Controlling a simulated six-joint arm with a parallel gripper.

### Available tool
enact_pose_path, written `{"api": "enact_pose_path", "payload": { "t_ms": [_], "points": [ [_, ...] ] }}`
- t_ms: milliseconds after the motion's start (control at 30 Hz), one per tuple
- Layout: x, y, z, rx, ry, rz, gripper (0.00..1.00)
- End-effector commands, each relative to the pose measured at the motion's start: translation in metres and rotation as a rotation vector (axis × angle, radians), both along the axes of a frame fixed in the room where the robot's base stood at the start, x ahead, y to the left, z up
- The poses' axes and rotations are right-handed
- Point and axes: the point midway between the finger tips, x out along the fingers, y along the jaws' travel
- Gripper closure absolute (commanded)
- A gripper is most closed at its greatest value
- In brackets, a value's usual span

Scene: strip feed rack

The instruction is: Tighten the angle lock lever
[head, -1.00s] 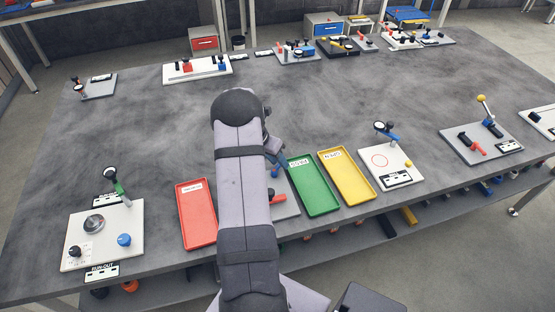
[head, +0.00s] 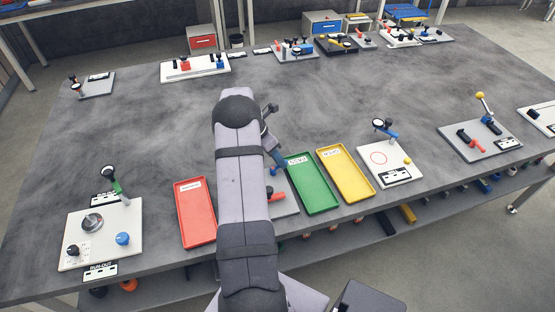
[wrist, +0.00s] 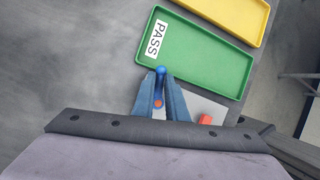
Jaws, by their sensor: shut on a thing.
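The blue lever (wrist: 161,71), which I take for the angle lock lever, shows its rounded blue end between my fingertips in the wrist view. My gripper (wrist: 160,90) is shut on it, with one finger along each side. A small orange spot shows lower down between the fingers. The lever stands over a light grey plate (wrist: 222,109), just beside the green tray. A red handle (wrist: 205,119) is on that plate, to the right of the fingers. In the head view my arm hides most of the plate and the red handle (head: 276,196) shows past its right edge.
The green PASS tray (wrist: 140,57) lies close beyond the fingertips, with a yellow tray (head: 319,155) beside it. A red tray (head: 177,215) lies left of my arm. Fixture plates stand farther left and right.

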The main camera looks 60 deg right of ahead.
Motion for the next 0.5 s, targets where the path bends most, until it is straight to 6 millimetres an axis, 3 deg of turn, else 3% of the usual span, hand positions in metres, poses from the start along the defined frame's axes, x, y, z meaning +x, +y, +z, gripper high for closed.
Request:
{"api": "enact_pose_path", "payload": {
  "t_ms": [267,300,333,500],
  "points": [
    [0.0001,0.0005,0.0001,0.001,-0.002,-0.009,1.0],
    [0.0,0.0004,0.0001,0.001,-0.002,-0.008,0.78],
    [0.0,0.0004,0.0001,0.0,-0.001,-0.007,0.71],
    [0.0,0.0003,0.0001,0.0,-0.001,-0.007,0.69]
  ]
}}
